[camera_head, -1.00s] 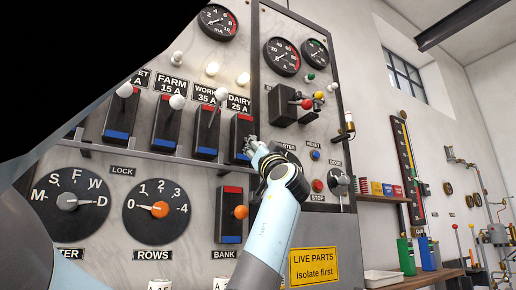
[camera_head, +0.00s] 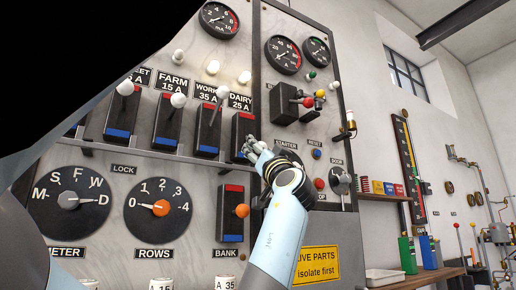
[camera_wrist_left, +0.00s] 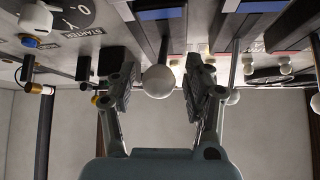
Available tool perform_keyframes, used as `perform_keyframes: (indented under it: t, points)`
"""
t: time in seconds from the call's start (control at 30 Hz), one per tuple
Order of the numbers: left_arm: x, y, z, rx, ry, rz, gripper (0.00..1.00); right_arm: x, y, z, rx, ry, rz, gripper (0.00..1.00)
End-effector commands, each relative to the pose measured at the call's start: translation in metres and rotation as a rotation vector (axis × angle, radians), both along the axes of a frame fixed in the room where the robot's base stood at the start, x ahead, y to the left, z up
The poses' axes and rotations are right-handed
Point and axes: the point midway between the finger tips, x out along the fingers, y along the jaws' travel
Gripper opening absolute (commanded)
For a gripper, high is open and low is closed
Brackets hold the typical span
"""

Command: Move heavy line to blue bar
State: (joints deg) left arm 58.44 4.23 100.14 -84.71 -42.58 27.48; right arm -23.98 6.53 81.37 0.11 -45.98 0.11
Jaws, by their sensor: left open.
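The panel has a row of red-over-blue lever switches. The WORKS 35 A switch (camera_head: 208,130) has its lever up, with a white knob (camera_head: 223,92). The FARM 15 A switch (camera_head: 166,122) also has a raised white knob (camera_head: 179,100). The DAIRY 25 A switch (camera_head: 242,130) is partly covered by my left gripper (camera_head: 250,150); its knob is hidden in the head view. In the left wrist view, the gripper (camera_wrist_left: 160,88) is open, with a white knob (camera_wrist_left: 157,82) between its fingers, apparently the DAIRY one. Contact is unclear. My right gripper is out of view.
Below are a METER dial (camera_head: 69,203), a ROWS dial (camera_head: 157,210) and a BANK switch (camera_head: 231,212) with an orange knob. A yellow warning sign (camera_head: 315,265) sits lower right. A neighbouring white knob (camera_wrist_left: 232,97) is near the fingers.

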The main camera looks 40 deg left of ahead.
Motion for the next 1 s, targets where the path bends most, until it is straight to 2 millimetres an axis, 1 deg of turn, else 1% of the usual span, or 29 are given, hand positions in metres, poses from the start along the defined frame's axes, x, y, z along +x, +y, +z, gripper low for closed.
perform_keyframes:
  t: [0.03,0.2,0.3,0.4,0.6,1.0]
  points:
    - [-0.003,-0.008,-0.009,-0.003,0.003,-0.004,0.51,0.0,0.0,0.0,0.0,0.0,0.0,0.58]
    - [-0.019,-0.034,-0.034,-0.005,0.004,-0.003,0.51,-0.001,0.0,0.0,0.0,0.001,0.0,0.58]
    - [-0.027,-0.047,-0.046,-0.005,0.003,-0.003,0.51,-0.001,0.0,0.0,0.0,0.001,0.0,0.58]
    - [-0.033,-0.056,-0.055,-0.003,0.003,-0.001,0.51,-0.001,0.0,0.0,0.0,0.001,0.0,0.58]
    - [-0.038,-0.063,-0.061,-0.001,0.002,0.0,0.51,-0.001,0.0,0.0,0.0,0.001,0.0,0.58]
    - [-0.038,-0.063,-0.06,-0.001,0.001,0.001,0.51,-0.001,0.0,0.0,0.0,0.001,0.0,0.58]
